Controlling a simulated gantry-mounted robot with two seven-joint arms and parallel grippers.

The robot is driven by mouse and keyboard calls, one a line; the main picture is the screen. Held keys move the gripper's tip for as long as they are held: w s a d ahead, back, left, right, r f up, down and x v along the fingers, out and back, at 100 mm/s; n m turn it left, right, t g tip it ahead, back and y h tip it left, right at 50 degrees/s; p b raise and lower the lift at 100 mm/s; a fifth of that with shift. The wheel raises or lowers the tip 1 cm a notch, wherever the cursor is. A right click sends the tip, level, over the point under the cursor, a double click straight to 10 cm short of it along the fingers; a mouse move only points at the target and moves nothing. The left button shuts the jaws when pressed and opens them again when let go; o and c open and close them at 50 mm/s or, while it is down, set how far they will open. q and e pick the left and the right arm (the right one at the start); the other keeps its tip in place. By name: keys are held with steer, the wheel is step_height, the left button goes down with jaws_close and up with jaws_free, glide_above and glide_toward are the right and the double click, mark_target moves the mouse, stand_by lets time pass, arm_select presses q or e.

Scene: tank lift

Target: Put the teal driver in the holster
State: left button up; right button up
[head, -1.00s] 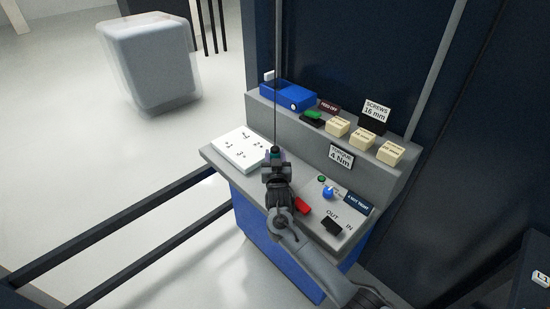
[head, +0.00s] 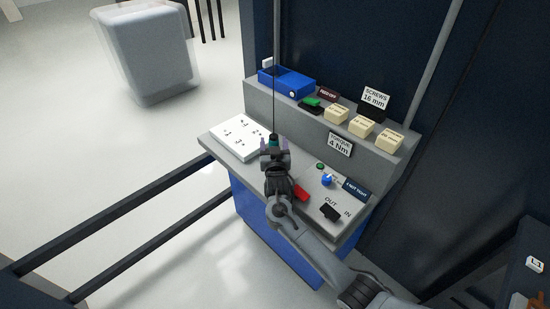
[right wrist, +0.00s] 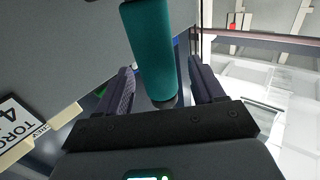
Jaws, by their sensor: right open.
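The teal driver (head: 273,138) hangs at the end of a thin dark cord over the console, near the white plate. It shows as a teal cylinder (right wrist: 150,45) in the right wrist view. My right gripper (head: 274,148) is open around the driver. In the right wrist view its two fingers (right wrist: 160,82) stand on either side of the driver, with a gap on each side. I cannot make out the holster. My left gripper is not in view.
The grey console (head: 280,104) has a raised back ledge with a blue tray (head: 287,83) and several cream boxes (head: 361,126).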

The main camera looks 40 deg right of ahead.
steer(key=p+v, duration=0.2)
steer(key=v, duration=0.9)
steer(key=shift+a+p, duration=0.15)
steer(key=shift+p, duration=0.15)
steer(key=shift+s, duration=0.15)
